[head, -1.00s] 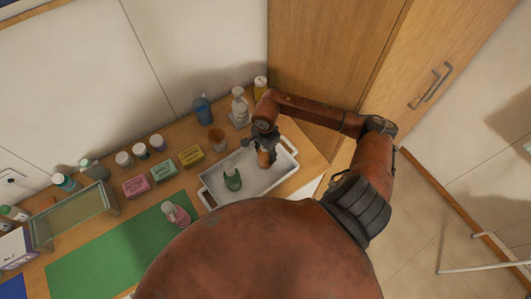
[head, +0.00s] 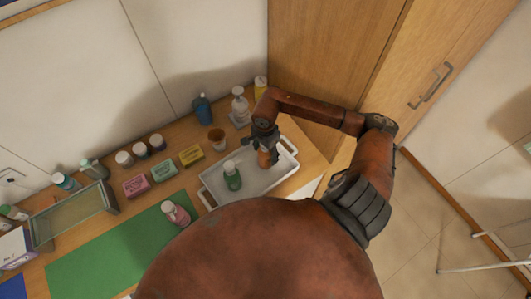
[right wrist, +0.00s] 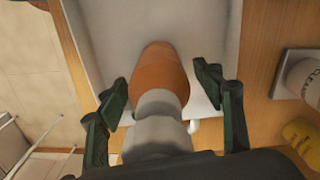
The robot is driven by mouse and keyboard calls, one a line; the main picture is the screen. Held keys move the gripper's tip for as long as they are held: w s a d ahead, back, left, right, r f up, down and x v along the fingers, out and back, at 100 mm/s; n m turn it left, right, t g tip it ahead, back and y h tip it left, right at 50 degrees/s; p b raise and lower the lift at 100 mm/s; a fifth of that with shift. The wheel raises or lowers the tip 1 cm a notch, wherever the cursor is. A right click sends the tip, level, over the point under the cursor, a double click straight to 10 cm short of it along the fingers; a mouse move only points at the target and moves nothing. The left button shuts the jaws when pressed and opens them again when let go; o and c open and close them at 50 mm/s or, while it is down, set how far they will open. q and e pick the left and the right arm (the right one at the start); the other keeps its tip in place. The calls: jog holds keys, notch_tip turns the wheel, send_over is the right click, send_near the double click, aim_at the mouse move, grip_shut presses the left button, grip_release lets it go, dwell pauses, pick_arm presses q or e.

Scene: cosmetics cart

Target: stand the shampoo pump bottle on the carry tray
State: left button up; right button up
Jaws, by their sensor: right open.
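An orange bottle with a grey-white collar and top, which looks like the shampoo pump bottle (head: 264,159), appears to stand upright on the right part of the white carry tray (head: 283,170). In the right wrist view, the bottle (right wrist: 163,72) is between the fingers, its top towards my palm. My right gripper (head: 264,143) is open around it; in the right wrist view the gripper (right wrist: 162,95) shows gaps on both sides of the bottle. The bottle's base is hidden in the head view. My left gripper is not in view.
A green bottle (head: 232,176) stands on the tray left of the orange one. Behind the tray are a white pump bottle (head: 240,107), a blue bottle (head: 202,110) and a brown cup (head: 217,140).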

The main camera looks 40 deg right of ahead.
notch_tip(320, 180, up, 12)
jog(key=b, duration=0.2)
jog(key=shift+f+b, duration=0.25)
jog(key=shift+b, duration=0.05)
